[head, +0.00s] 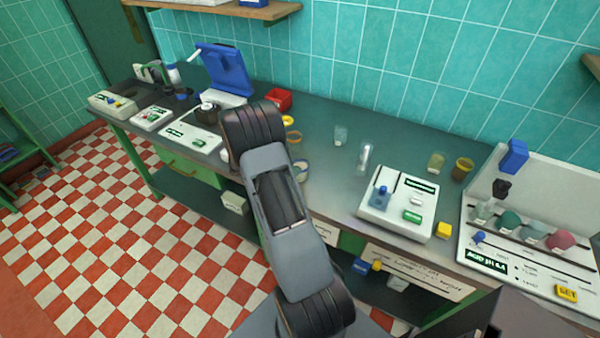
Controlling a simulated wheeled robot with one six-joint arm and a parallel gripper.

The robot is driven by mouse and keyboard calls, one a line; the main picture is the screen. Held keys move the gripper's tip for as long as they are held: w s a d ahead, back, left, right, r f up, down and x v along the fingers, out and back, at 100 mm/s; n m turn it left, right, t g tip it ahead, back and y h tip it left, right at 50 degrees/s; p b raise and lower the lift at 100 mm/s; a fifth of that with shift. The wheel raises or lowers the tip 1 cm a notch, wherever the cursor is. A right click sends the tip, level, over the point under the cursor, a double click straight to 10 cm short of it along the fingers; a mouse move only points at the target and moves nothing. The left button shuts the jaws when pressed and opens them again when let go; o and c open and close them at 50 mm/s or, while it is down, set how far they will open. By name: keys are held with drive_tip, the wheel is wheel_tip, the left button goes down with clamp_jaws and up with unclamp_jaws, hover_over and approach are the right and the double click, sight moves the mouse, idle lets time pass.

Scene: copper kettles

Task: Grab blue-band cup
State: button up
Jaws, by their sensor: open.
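A pale round thing with a bluish edge (302,168) is on the counter just right of my arm. It is partly hidden by the arm, and I cannot tell for sure that it is the blue-band cup. Behind it, an orange-brown round rim (294,138) and a yellow one (288,120) also show partly beside the arm. My arm rises through the middle of the head view and covers part of the counter. My gripper is not visible, so its place relative to the cup cannot be told.
The dark counter (325,190) runs along the teal wall. A red box (279,99) and a blue stand (225,70) are behind. A white rack (535,165) is at right.

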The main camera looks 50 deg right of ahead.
sight(307, 163)
drive_tip(key=shift+p+x, duration=0.75)
drive_tip(key=shift+x, duration=1.75)
drive_tip(key=c, duration=0.8)
drive_tip(key=shift+r, duration=0.1)
